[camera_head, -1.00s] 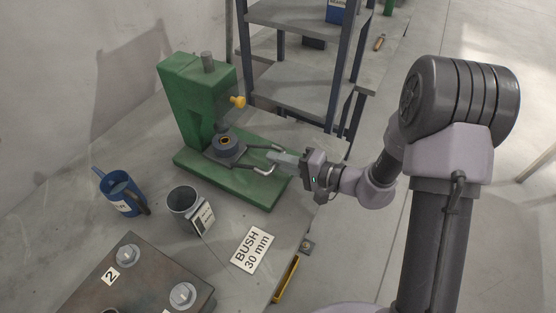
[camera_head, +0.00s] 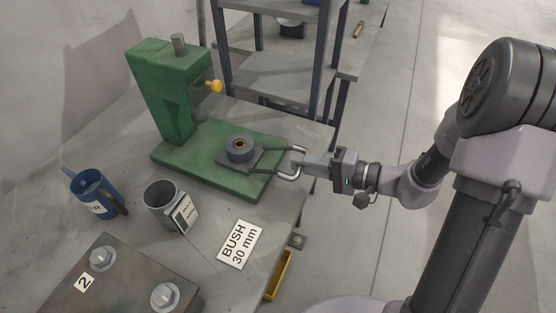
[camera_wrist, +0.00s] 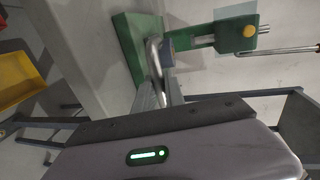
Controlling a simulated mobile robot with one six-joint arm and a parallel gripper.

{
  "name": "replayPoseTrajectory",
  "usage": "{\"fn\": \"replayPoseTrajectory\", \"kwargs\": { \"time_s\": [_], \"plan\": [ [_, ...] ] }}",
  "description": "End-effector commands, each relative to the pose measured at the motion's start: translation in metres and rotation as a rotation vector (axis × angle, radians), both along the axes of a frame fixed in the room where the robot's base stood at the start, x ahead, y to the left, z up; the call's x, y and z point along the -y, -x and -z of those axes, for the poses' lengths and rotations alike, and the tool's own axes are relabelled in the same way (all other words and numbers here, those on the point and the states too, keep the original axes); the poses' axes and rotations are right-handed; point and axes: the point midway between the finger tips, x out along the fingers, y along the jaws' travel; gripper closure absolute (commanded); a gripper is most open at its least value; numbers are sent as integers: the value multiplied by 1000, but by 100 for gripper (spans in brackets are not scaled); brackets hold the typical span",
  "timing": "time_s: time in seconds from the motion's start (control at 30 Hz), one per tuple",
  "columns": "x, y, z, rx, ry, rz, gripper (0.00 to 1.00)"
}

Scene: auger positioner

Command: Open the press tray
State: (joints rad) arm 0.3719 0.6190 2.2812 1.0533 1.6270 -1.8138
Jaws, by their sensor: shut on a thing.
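The green press (camera_head: 178,95) stands on the table, with a yellow knob (camera_head: 213,86) on its side. Its dark tray (camera_head: 238,164) is slid out to the right over the green base and carries a round grey bush-like part (camera_head: 240,147). The tray's bent metal handle (camera_head: 291,176) reaches past the base's right end. My gripper (camera_head: 298,161) is shut on this handle. In the wrist view the handle (camera_wrist: 154,62) runs up from the jaws, and the jaws are partly hidden by my wrist housing.
A blue jug (camera_head: 92,192), a grey cup (camera_head: 161,205) and a "BUSH 30 mm" card (camera_head: 238,243) lie in front of the press. A bolted plate (camera_head: 120,285) is at lower left. Shelving (camera_head: 275,65) stands behind. Open floor lies to the right.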

Motion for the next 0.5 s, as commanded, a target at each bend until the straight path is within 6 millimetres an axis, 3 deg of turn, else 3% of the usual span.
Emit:
{"fn": "replayPoseTrajectory", "kwargs": {
  "time_s": [0.13,0.43,0.47,0.5],
  "plan": [
    [13,6,1,0,1,2,100],
    [14,6,-1,0,1,0,100],
    [14,6,-1,0,1,0,82],
    [14,6,-1,0,1,0,74]
  ]
}}
